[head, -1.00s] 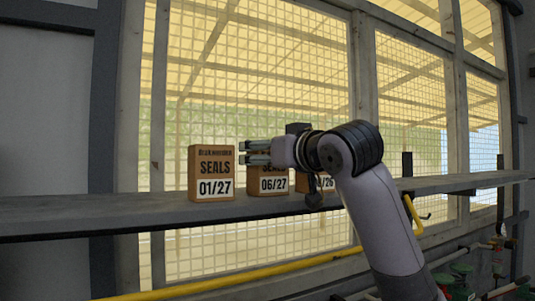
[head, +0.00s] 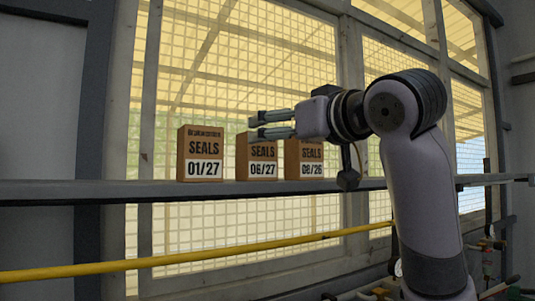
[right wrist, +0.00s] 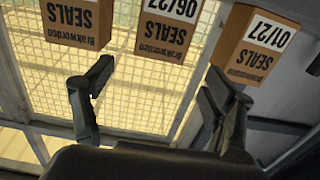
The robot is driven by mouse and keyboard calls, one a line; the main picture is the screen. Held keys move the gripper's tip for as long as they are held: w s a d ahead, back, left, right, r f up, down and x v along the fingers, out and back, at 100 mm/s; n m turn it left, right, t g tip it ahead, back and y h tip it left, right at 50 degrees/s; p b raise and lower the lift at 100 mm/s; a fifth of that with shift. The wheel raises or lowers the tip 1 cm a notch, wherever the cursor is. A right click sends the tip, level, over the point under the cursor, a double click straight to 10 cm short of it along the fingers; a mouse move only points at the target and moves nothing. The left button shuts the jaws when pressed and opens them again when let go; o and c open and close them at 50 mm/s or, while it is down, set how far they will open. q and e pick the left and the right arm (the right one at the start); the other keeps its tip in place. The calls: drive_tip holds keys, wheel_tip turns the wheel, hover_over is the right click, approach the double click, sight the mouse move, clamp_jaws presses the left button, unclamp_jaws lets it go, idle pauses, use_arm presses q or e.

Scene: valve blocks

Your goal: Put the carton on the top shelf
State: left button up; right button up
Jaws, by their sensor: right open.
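Three brown cartons marked SEALS stand upright in a row on a grey shelf (head: 90,193). The left one reads 01/27 (head: 200,153), the middle one 06/27 (head: 257,158), the right one 08/26 (head: 305,160). My right gripper (head: 256,128) is open and empty, its fingers pointing left in front of the upper part of the middle carton. In the right wrist view the cartons appear upside down beyond the open fingers (right wrist: 163,75), with the 06/27 carton (right wrist: 165,28) between them and apart from them. My left gripper is out of view.
A window with yellow mesh (head: 235,80) and grey frame posts stands behind the shelf. A yellow pipe (head: 190,258) runs below it. The shelf left of the cartons is clear. Pipes and valves show at lower right.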

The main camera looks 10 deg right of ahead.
drive_tip(key=shift+b+v, duration=0.3)
drive_tip(key=shift+v, duration=0.85)
drive_tip(key=shift+c, duration=0.4)
